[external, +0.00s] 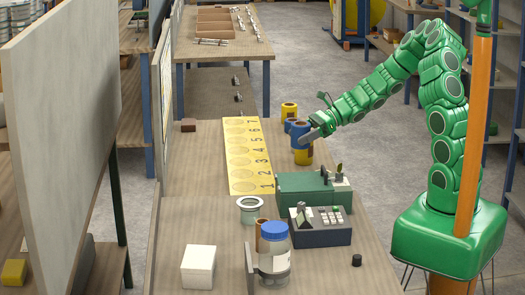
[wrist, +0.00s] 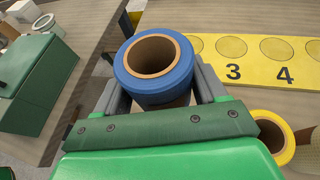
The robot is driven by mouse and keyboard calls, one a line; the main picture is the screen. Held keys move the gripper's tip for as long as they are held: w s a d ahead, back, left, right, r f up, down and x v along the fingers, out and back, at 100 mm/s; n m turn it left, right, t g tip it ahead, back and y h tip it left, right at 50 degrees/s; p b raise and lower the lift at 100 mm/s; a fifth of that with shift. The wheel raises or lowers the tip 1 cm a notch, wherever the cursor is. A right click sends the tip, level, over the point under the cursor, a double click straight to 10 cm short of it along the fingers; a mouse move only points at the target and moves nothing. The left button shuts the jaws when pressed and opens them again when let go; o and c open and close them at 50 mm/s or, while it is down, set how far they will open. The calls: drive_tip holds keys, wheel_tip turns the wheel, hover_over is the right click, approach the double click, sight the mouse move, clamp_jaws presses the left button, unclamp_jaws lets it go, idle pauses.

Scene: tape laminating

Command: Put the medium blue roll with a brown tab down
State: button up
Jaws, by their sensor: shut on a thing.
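The blue roll (wrist: 150,88) has a brown core and sits upright between the two grey fingers of my gripper (wrist: 160,92) in the wrist view. My gripper (external: 313,136) is shut on it. In the external view the blue roll (external: 297,128) is at the right side of the table, right of the numbered strip. No brown tab on it can be made out; its far side is hidden. A yellow roll (wrist: 274,128) with a brown core shows at the lower right of the wrist view, with a brown piece beside it.
A yellow strip (external: 240,150) with circles numbered 1 to 7 lies on the table, left of my gripper. A green box (external: 300,190) stands nearer the camera.

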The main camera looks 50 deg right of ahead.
drive_tip(key=s+a+r+n+g+y, duration=0.1)
drive_tip(key=s+a+r, duration=0.25)
drive_tip(key=a, duration=1.05)
drive_tip(key=s+a+r+n+g, duration=0.2)
drive_tip(key=s+a, duration=0.2)
drive_tip(key=a, duration=0.9)
drive_tip(key=s+a+r+n+g+y, duration=0.1)
drive_tip(key=s+a+r, duration=0.15)
drive_tip(key=a, duration=1.15)
drive_tip(key=w+a+f, duration=0.2)
drive_tip(key=w+f, duration=0.1)
drive_tip(key=w+a+f, duration=0.6)
drive_tip(key=shift+w+f, duration=0.3)
drive_tip(key=shift+w, duration=0.05)
drive_tip(key=shift+w+a+f+h, duration=0.25)
drive_tip(key=shift+a+f+h, duration=0.1)
drive_tip(key=shift+f, duration=1.6)
drive_tip(key=shift+f, duration=0.15)
drive_tip(key=o, duration=1.1)
